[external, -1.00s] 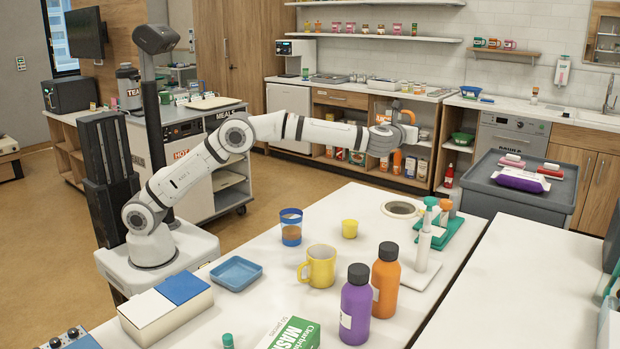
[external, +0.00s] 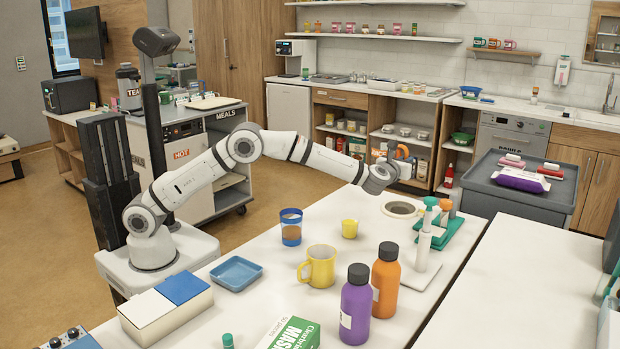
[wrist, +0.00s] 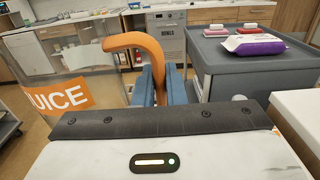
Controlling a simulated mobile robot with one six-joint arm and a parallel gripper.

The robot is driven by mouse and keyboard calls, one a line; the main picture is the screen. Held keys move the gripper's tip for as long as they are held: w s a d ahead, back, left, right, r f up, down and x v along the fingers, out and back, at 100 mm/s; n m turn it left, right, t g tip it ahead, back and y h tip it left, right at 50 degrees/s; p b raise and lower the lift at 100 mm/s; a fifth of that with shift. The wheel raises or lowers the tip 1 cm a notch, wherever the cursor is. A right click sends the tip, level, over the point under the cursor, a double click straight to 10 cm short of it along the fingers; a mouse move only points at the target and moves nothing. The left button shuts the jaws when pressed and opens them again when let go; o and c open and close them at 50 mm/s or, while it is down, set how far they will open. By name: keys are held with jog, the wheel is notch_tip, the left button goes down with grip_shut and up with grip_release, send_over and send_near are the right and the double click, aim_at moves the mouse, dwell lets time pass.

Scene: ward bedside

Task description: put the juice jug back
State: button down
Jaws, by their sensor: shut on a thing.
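The juice jug is clear, with an orange "JUICE" label (wrist: 60,96) and an orange handle (wrist: 140,42). In the wrist view its body stands at the left, partly cut off by the frame. My gripper (wrist: 161,78) is shut on the handle, its blue-grey fingers on both sides. In the external view my gripper (external: 392,165) is near the table's far edge, behind the round ring with a grey centre (external: 402,207).
A grey cart (external: 515,205) stands at the right.

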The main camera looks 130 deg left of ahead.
notch_tip(320, 180, down, 12)
dwell(0.6)
jog(key=c, duration=2)
grip_release()
jog(key=shift+f+b, duration=0.2)
jog(key=shift+b, duration=0.1)
jog(key=o, duration=0.5)
jog(key=shift+r, duration=0.1)
jog(key=shift+r+p, duration=0.25)
jog(key=shift+p, duration=0.05)
jog(key=d+b, duration=0.1)
jog(key=d, duration=1.1)
jog(key=shift+f, duration=0.15)
